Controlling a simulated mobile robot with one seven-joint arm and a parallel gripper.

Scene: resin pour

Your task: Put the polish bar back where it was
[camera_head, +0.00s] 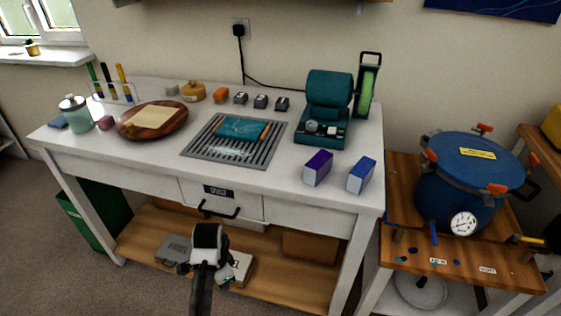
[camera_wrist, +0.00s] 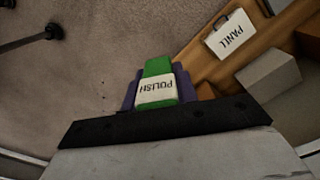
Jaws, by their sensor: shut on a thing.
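The polish bar (camera_wrist: 157,82) is green with a white label reading POLISH. In the wrist view it sits between the two purple fingers of my gripper (camera_wrist: 157,88), which are shut on it. In the head view my gripper (camera_head: 226,272) is low in front of the white workbench (camera_head: 150,160), below the drawer and near the lower wooden shelf. My own wrist hides most of the bar there. No marked empty place for the bar can be made out.
The wooden lower shelf (camera_head: 290,284) carries a grey case (camera_head: 174,249) and boxes. A PANEL label (camera_wrist: 230,35) shows in the wrist view. On the benchtop stand a slatted grille (camera_head: 195,150), a purple box (camera_head: 318,168), a blue box (camera_head: 361,175) and a teal machine (camera_head: 328,95).

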